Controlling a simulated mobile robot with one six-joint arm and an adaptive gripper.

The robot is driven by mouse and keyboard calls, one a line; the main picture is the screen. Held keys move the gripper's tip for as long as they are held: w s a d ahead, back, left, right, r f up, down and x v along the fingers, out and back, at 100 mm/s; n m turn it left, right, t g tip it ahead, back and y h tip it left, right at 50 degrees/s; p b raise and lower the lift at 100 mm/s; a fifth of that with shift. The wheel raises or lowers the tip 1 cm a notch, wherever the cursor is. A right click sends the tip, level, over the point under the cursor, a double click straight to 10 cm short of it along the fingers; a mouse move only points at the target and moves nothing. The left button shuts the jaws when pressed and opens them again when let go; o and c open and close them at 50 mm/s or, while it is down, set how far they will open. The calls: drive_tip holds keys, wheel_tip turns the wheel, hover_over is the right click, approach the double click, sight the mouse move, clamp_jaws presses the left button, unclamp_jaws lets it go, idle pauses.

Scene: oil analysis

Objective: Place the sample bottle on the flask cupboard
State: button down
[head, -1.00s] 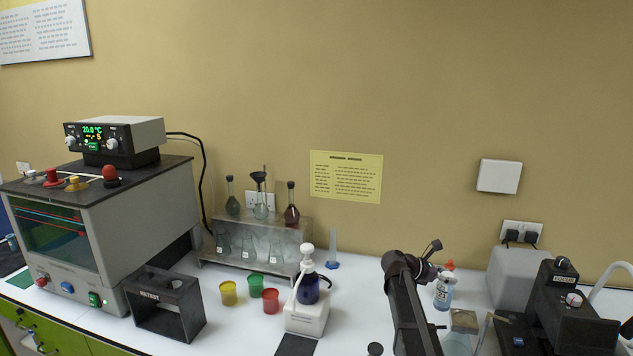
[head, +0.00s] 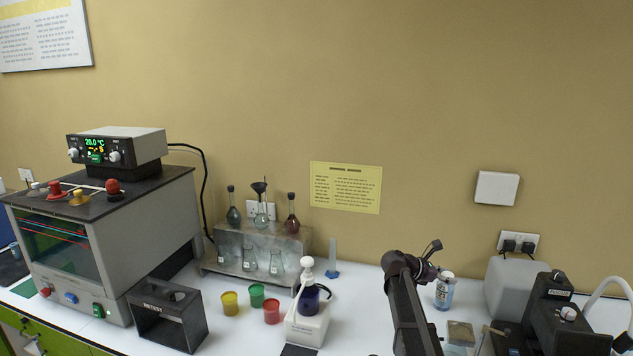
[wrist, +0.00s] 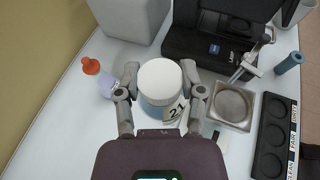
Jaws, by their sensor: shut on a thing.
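The sample bottle (wrist: 160,82), white-capped with a label reading 21, is between the fingers of my gripper (wrist: 160,92) in the wrist view. My gripper is shut on it, with one finger on each side below the cap. In the head view the bottle (head: 444,292) is upright, just right of my arm, and appears raised above the bench. The metal flask cupboard (head: 303,246) stands against the wall, left of centre, far from the bottle. Several flasks stand on its top and inside it.
A red-nozzled bottle (wrist: 91,66) is near my gripper.

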sight(438, 286)
drive_tip(key=shift+r+p, duration=0.9)
drive_tip(key=shift+r, duration=0.3)
wheel_tip(438, 286, down, 7)
drive_tip(key=b, duration=0.7)
drive_tip(key=shift+f, duration=0.1)
drive_tip(key=shift+r, duration=0.2)
wheel_tip(438, 286, up, 7)
drive_tip(key=p, duration=0.7)
drive_tip(key=shift+f, duration=0.1)
wheel_tip(438, 286, down, 7)
drive_tip(key=b, duration=0.7)
drive_tip(key=shift+f, duration=0.1)
